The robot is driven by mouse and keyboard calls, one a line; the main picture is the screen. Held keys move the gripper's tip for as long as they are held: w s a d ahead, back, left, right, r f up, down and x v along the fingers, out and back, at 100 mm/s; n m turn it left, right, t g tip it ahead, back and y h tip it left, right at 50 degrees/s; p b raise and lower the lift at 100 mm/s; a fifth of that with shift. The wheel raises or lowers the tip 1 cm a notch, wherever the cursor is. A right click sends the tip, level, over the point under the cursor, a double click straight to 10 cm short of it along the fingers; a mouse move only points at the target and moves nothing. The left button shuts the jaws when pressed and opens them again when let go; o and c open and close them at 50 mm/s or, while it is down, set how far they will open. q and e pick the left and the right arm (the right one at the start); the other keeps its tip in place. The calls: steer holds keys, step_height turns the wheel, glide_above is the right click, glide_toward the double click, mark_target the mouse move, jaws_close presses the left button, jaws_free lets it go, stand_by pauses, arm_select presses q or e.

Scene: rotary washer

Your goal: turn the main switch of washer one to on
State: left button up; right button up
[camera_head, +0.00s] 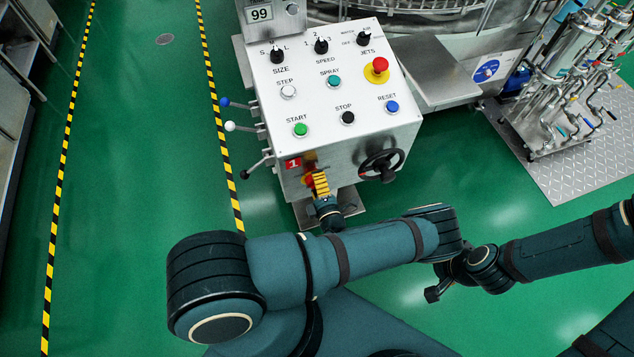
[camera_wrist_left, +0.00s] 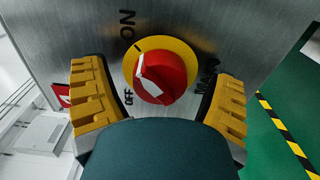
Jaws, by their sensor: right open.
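The main switch (camera_wrist_left: 160,76) is a red knob with a white pointer on a yellow round plate, on the metal front of the panel box. In the left wrist view ON is printed above it and OFF at its lower left. The white pointer lies along the knob's left side; its exact heading is hard to tell. My left gripper (camera_wrist_left: 160,105) is open, one yellow finger each side of the knob, with gaps to it. In the head view the left gripper (camera_head: 320,184) is at the box's lower front, mostly covering the switch. My right gripper (camera_head: 437,291) is open, away from the box.
The control box (camera_head: 335,85) carries several knobs and buttons, a red emergency stop (camera_head: 379,65) and a red number 1 label (camera_head: 293,163). A black handwheel (camera_head: 382,165) juts out right of my left gripper. Levers (camera_head: 240,126) stick out left. Green floor is clear at left.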

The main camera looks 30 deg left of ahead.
mark_target(314, 158)
arm_select(q)
step_height(314, 158, up, 10)
steer(key=shift+d+f, duration=0.1)
steer(key=shift+f, duration=0.05)
steer(key=shift+s+r, duration=0.15)
steer(key=shift+r, duration=0.2)
steer(key=shift+a+f, duration=0.15)
steer(key=shift+a, duration=0.1)
steer(key=shift+o, duration=0.2)
steer(key=shift+d, duration=0.1)
